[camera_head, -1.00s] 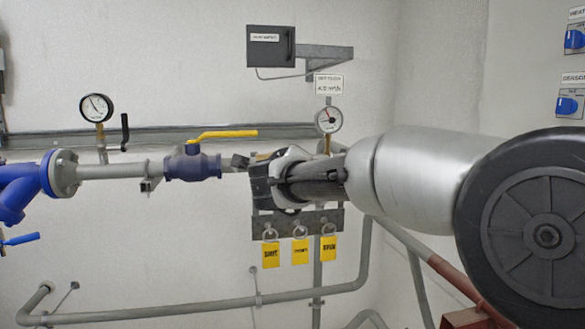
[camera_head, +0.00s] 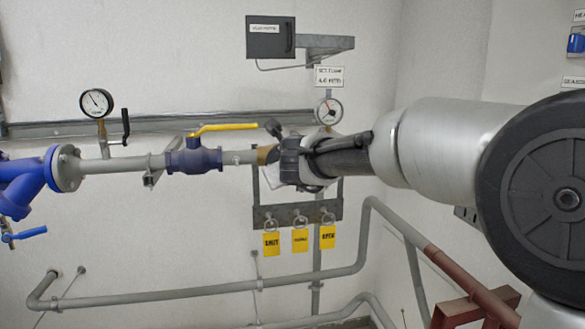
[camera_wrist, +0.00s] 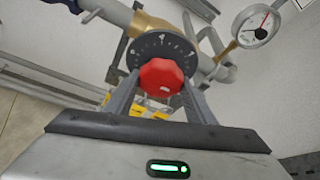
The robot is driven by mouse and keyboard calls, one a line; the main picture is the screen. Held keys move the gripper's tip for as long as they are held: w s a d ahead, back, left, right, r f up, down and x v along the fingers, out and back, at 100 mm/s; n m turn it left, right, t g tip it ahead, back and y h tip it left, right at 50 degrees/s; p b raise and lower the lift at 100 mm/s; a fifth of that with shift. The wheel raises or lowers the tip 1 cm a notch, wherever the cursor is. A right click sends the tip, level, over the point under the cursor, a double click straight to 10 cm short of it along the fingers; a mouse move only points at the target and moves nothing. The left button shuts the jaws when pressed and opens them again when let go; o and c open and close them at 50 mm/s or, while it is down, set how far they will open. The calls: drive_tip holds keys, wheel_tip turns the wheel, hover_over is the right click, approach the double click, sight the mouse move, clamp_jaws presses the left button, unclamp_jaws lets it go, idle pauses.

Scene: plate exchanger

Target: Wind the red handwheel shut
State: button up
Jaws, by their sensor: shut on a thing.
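The red handwheel (camera_wrist: 160,77) is in the wrist view, in front of a dark numbered dial (camera_wrist: 176,47) on a brass valve body (camera_wrist: 150,25). My gripper (camera_wrist: 157,90) has one finger on each side of the handwheel and is shut on it. In the head view my gripper (camera_head: 290,160) is at the right end of the grey pipe, and it hides the handwheel there. A bit of brass (camera_head: 266,155) shows just left of it. The dial's exact reading is too small to tell.
A gauge (camera_head: 328,112) is above my gripper; it also shows in the wrist view (camera_wrist: 256,26). Yellow tags (camera_head: 300,241) hang from a rack below. A yellow-levered blue valve (camera_head: 194,160) is to the left. Grey pipes (camera_head: 200,291) run low along the wall.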

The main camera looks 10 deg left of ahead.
idle(0.4)
drive_tip(key=o, duration=1)
drive_tip(key=shift+o, duration=0.2)
